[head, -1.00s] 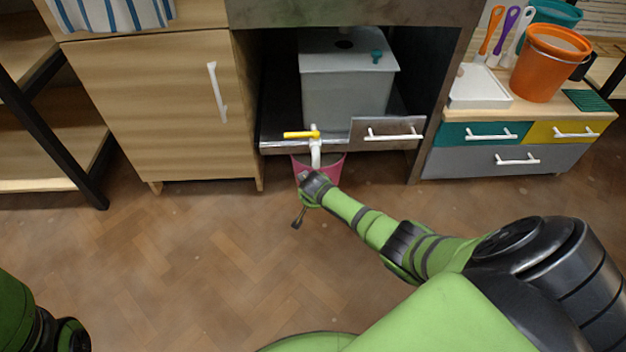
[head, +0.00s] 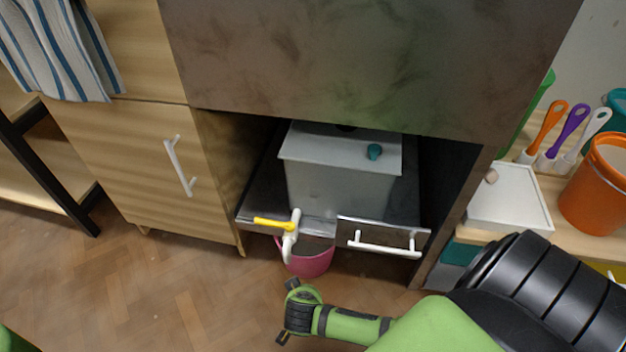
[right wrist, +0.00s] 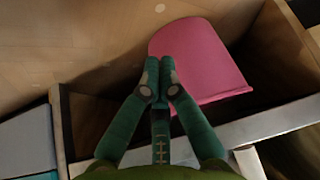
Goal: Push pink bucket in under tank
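The pink bucket (head: 310,265) stands upright on the floor below the front edge of the tank's shelf, directly under the white tap (head: 291,245) with its yellow lever. Shelf and tap hide part of its rim. The grey tank (head: 340,185) sits on that shelf, inside the open bay. My right gripper (right wrist: 157,80) has its fingers together and empty, over the bucket's edge in the right wrist view, where the pink bucket (right wrist: 205,60) fills the upper middle. I cannot tell if they touch. In the head view my right wrist is in front of the bucket. My left gripper is out of view.
A drawer front with a white handle (head: 384,248) is right of the tap. A wooden cabinet (head: 130,160) borders the bay on the left. The orange bucket (head: 597,190) and white tray (head: 508,198) are on a unit to the right. Floor at left is clear.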

